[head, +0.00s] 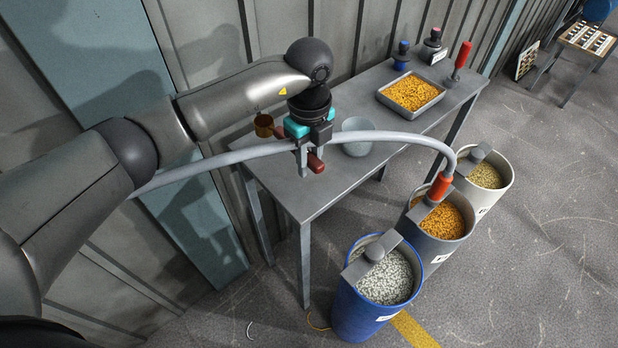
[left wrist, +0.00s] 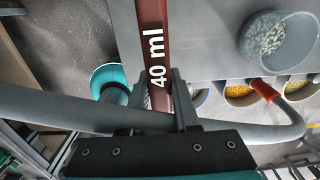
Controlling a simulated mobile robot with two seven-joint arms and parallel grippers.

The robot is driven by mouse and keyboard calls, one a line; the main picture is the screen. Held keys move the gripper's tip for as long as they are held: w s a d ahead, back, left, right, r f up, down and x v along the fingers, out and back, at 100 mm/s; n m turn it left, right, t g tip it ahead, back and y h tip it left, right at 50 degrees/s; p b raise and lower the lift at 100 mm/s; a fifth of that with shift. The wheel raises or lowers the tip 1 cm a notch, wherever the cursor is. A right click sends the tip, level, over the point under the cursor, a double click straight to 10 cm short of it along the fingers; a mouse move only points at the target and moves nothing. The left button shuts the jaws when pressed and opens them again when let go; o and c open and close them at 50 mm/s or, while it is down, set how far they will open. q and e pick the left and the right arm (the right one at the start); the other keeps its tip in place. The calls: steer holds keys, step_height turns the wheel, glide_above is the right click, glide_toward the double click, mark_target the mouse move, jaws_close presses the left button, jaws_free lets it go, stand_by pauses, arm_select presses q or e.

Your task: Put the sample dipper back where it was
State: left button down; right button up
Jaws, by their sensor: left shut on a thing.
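My left gripper (head: 307,160) is shut on the sample dipper, above the near part of the grey bench (head: 318,196). The dipper's red-brown handle (left wrist: 156,38), marked "40 ml", lies between the fingers (left wrist: 160,88) in the left wrist view. In the head view, a handle end (head: 316,163) shows below the gripper, and a copper-coloured cup (head: 264,125) shows to its left, behind it. The join between cup and handle is mostly hidden by the gripper. A grey bowl (head: 357,148) stands right of the gripper; pale grains show inside it in the left wrist view (left wrist: 270,38). My right gripper is not in view.
A grey hose (head: 385,138) arcs past my gripper to an orange nozzle (head: 439,187) at the middle drum (head: 432,250). A blue drum (head: 368,312) and white drum (head: 490,200) flank it. A tray (head: 420,112), bottles and a red-handled tool (head: 462,58) occupy the far bench.

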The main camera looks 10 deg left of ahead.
mark_target(309, 189)
arm_select(q)
step_height(309, 189, down, 5)
steer(key=shift+r+b, duration=0.2)
steer(key=shift+b, duration=0.3)
steer(key=shift+f, duration=0.6)
steer(key=c, duration=0.6)
jaws_free()
steer(key=shift+c, duration=0.2)
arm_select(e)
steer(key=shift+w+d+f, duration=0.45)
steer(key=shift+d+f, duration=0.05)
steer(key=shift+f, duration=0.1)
arm_select(q)
steer(key=shift+r, duration=0.1)
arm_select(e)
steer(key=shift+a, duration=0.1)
